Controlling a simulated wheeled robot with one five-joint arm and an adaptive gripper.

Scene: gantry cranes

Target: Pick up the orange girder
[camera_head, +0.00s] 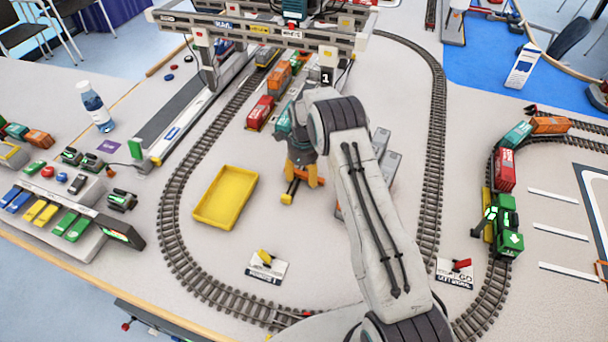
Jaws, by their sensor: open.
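My arm reaches up from the bottom right over the table, and my gripper (303,179) points down with its orange fingers apart. A short orange girder (288,195) lies on the pale table just under and between the fingers, its near end sticking out towards me. The fingers and wrist hide its far part. I cannot tell whether the fingers touch it.
A yellow tray (226,197) sits left of the gripper, inside the oval track (168,215). A gantry crane (270,32) spans the back. Grey blocks (381,150) stand right behind my arm. A green locomotive (508,228) with wagons stands on the right track.

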